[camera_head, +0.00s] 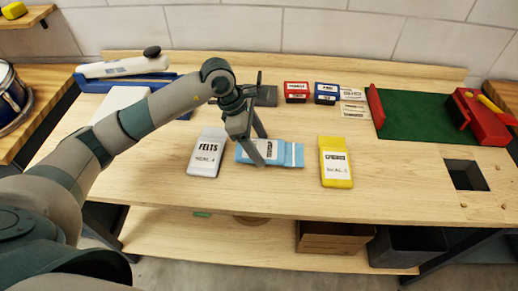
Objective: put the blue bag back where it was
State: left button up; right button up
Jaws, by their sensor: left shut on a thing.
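The blue bag (289,155) lies flat on the wooden bench, in the middle near the front edge, with a white label on it. My left gripper (261,150) comes down over the bag from above and is shut on it. The fingers cover part of the label. I cannot tell whether the bag is lifted off the bench top. My right gripper does not show.
A white bag (206,153) marked FELTS lies to the left and a yellow bag (336,163) to the right. Red (296,90) and blue (326,92) boxes stand behind. A green mat (425,115) and a square hole (466,174) are at the right.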

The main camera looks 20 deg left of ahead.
pick_arm(q)
notch_tip(320, 180, down, 3)
jog(key=shift+r+p, duration=0.15)
jog(key=shift+p, duration=0.4)
jog(key=shift+f, duration=0.25)
jog(key=o, duration=1.2)
jog(key=shift+r, duration=0.1)
